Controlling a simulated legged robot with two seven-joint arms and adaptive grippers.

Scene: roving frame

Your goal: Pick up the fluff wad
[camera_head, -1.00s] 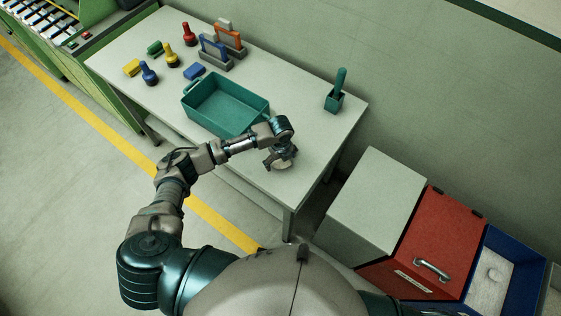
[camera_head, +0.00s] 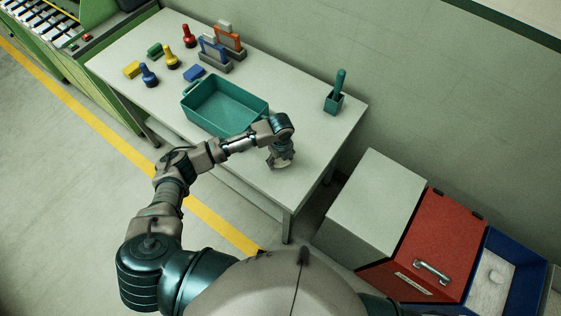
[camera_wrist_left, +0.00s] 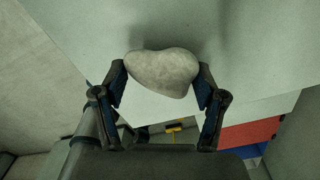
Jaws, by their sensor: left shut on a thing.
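The fluff wad (camera_wrist_left: 165,72) is a pale grey, rounded, uneven lump. In the left wrist view it sits between the two fingers of my left gripper (camera_wrist_left: 160,85), which touch it on both sides. In the head view my left gripper (camera_head: 281,160) points down at the near right part of the grey table (camera_head: 240,182), and the fluff wad (camera_head: 281,164) shows only as a small pale patch under the fingers. I cannot tell whether it is clear of the tabletop. My right gripper is not in view.
A teal tray (camera_head: 228,122) stands just left of my gripper. A teal holder (camera_head: 333,102) with a handled tool is at the back right. Blocks, stamps and two framed stands fill the far left. A grey bin (camera_head: 375,200) and a red-lidded bin (camera_head: 437,245) stand right of the table.

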